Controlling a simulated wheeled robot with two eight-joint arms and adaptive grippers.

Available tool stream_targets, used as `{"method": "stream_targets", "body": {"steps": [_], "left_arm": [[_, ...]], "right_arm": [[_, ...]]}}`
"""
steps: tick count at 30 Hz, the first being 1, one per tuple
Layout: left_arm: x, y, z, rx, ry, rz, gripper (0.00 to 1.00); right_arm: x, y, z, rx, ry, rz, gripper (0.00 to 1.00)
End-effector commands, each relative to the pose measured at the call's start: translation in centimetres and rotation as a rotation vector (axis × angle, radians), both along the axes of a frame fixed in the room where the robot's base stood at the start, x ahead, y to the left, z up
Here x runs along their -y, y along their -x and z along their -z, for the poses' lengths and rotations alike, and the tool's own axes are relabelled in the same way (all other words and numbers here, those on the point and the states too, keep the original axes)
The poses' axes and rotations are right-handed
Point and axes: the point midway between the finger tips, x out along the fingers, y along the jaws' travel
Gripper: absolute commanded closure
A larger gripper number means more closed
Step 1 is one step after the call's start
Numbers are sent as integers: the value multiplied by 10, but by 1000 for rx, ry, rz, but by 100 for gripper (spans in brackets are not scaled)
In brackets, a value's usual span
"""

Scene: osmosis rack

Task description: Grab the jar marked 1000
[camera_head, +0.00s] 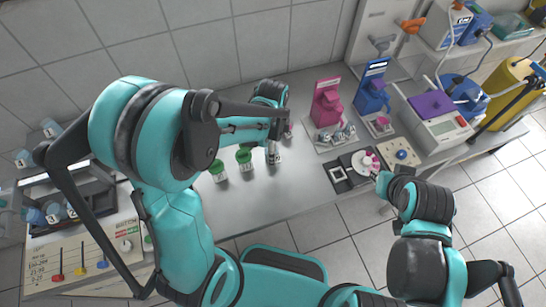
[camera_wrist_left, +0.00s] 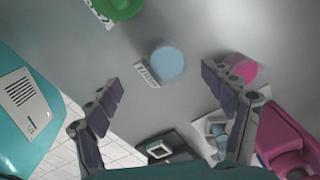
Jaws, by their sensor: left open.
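A jar with a pale blue lid (camera_wrist_left: 167,62) and a white label stands on the grey bench between the fingers of my left gripper (camera_wrist_left: 166,100) in the left wrist view, a little beyond the fingertips. The gripper is open and empty. The label is too small to read, so I cannot confirm the 1000 mark. In the head view my left gripper (camera_head: 274,140) hangs over this labelled jar (camera_head: 275,157) and hides its top. A pink lid (camera_wrist_left: 240,70) is beside one finger. My right gripper (camera_head: 376,174) is at the bench's front right; its fingers are unclear.
Green-lidded jars (camera_head: 217,167) (camera_head: 244,155) stand left of the labelled jar. A pink device (camera_head: 326,102) and a blue device (camera_head: 372,92) stand to the right. A white balance (camera_head: 440,125) is further right. The front middle of the bench is clear.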

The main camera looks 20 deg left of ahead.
Motion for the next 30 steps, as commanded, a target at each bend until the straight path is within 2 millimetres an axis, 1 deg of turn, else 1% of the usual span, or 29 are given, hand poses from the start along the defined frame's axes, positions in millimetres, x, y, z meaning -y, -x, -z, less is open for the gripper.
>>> {"method": "stream_targets", "body": {"steps": [1, 3, 6, 9, 14, 15, 17, 18, 20, 21, 30], "left_arm": [[-2, 0, 12, 0, 0, -1, 18], [-2, 0, 22, 1, 0, -1, 18], [-2, 0, 32, 2, 1, -1, 18], [-2, 0, 34, 2, 2, -1, 18], [-2, 0, 33, 2, 2, -1, 18], [-2, 0, 33, 2, 2, -1, 23], [-2, 0, 33, 2, 2, -1, 39], [-2, 0, 33, 2, 2, -1, 50], [-2, 0, 33, 2, 2, -1, 65], [-2, 0, 33, 2, 2, -1, 69], [-2, 0, 33, 2, 2, -1, 69]], "right_arm": [[0, 0, 7, 0, 0, 0, 77], [0, 0, 10, 0, 0, 0, 77], [0, 0, 13, 0, 0, 0, 77], [0, 0, 13, 0, 0, 0, 77], [0, 0, 12, 0, 0, 0, 77], [0, 0, 12, 0, 0, 0, 77], [0, 0, 12, 0, 0, 0, 77], [0, 0, 12, 0, 0, 0, 77], [0, 0, 12, 0, 0, 0, 77], [0, 0, 12, 0, 0, 0, 77], [0, 0, 12, 0, 0, 0, 77]]}}
